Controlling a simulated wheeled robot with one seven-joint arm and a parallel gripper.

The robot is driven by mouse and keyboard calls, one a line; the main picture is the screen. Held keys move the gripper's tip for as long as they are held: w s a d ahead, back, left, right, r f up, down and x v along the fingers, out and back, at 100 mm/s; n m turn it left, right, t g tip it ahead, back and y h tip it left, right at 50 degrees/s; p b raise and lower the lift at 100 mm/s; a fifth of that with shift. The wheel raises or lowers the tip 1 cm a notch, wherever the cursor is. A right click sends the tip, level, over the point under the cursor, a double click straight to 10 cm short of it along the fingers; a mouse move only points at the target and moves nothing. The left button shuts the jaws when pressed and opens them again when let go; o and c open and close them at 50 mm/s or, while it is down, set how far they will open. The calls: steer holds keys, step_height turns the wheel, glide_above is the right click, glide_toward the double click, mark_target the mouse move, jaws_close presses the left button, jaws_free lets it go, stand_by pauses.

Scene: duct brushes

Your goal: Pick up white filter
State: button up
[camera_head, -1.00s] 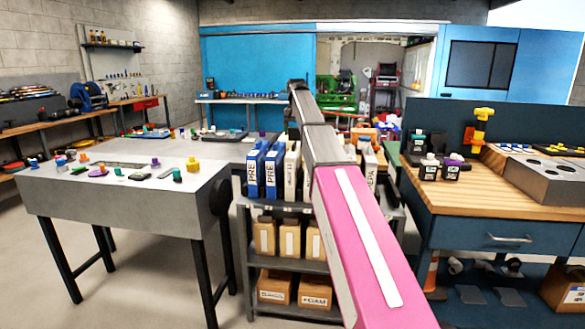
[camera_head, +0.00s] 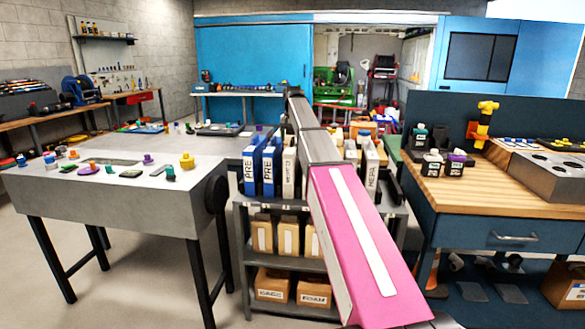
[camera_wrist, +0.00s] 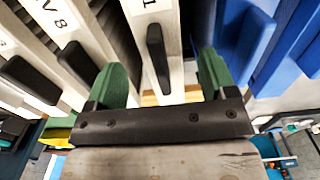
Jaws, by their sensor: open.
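White filters stand upright in a row on the top of a grey shelf rack. In the head view, one white filter (camera_head: 289,176) stands just right of two blue filters (camera_head: 260,170), partly hidden by my arm. In the wrist view, a white filter (camera_wrist: 176,45) with a black handle lies between the two green fingers of my gripper (camera_wrist: 163,80). The gripper is open, with one finger toward each side of this filter. I cannot tell whether either finger touches it. The head view does not show my gripper; my pink arm covers the middle.
Other white filters (camera_wrist: 72,55) stand close on the left in the wrist view, and blue filters (camera_wrist: 285,45) on the right. In the head view, a grey table (camera_head: 120,195) stands left of the rack and a wooden-topped bench (camera_head: 470,190) right of it. Cardboard boxes (camera_head: 272,284) fill the lower shelves.

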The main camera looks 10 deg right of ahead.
mark_target(293, 145)
step_height(293, 145, down, 4)
steer(key=shift+w+f, duration=0.1)
jaws_close()
steer(key=shift+r, duration=0.2)
step_height(293, 145, up, 18)
stand_by(1.2)
steer(key=shift+f, duration=0.1)
